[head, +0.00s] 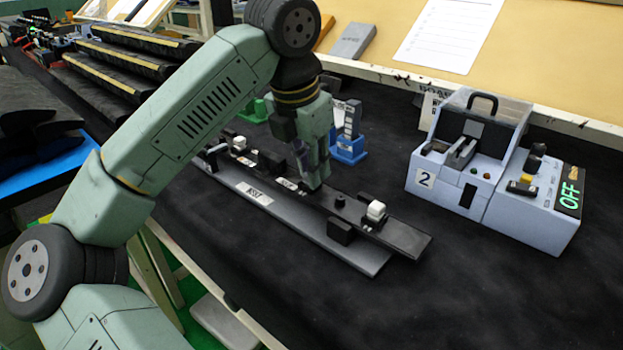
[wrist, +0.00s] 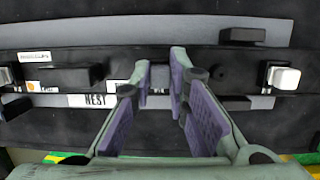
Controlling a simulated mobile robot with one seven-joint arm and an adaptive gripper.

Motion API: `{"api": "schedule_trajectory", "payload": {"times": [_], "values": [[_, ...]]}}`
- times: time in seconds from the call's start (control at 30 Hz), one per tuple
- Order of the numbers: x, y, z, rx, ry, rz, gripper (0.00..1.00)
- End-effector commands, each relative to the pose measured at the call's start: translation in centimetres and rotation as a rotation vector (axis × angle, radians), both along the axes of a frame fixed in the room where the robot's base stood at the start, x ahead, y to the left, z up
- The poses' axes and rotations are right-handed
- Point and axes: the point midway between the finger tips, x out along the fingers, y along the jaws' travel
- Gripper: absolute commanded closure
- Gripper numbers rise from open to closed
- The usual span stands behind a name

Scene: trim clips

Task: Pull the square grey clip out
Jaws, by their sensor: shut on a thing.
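A long black trim strip (head: 408,238) lies along the grey nest (head: 365,260), which bears a NEST label. My gripper (head: 316,184) points down at the middle of the strip. In the wrist view, my gripper (wrist: 161,76) has its purple-padded fingers on both sides of a small dark grey clip (wrist: 160,77) and is shut on it. The clip is at the strip, mostly hidden by the fingers; in the head view they cover it. I cannot tell whether it is still seated.
White square clips stand near the strip's right end (head: 376,210) and left part (head: 239,143). Black blocks (head: 340,231) line the nest. A blue stand (head: 347,152) is close behind my gripper. Front black cloth is clear.

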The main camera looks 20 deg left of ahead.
Motion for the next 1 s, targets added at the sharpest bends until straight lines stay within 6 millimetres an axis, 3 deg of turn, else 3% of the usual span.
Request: {"api": "schedule_trajectory", "payload": {"times": [0.63, 1.0], "values": [[0.0, 0.0, 1.1, 0.0, -0.002, 0.0, 1.0], [0.0, 0.0, 3.2, 0.0, 0.0, 0.0, 1.0]]}}
